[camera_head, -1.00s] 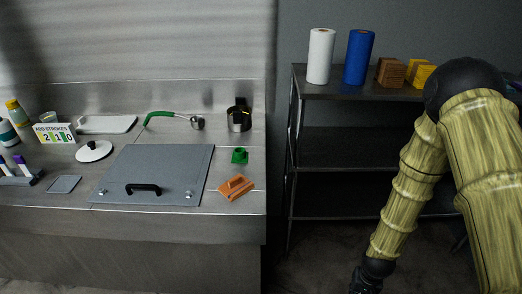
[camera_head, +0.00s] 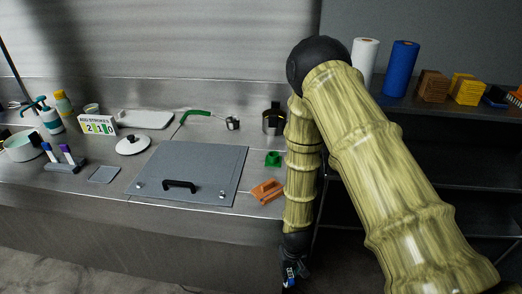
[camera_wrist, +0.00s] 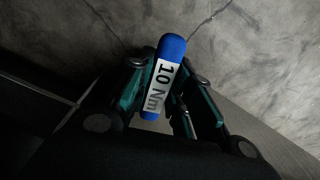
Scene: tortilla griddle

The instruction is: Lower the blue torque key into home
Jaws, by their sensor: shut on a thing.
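The blue torque key (camera_wrist: 174,48) is between the fingers of my gripper (camera_wrist: 163,98) in the wrist view. It has a white label reading "10 Nm". My gripper is shut on it. In the head view my gripper (camera_head: 293,272) hangs low in front of the counter's right end, and a bit of the key (camera_head: 291,276) shows there, small and dark. I cannot tell which thing in view is the home.
The steel counter (camera_head: 85,205) holds a grey griddle plate with a black handle (camera_head: 205,163), an orange block (camera_head: 267,191), a green piece (camera_head: 273,159), a pot (camera_head: 273,122) and a marker stand (camera_head: 63,167). A dark shelf (camera_head: 450,115) with paper rolls stands at the right.

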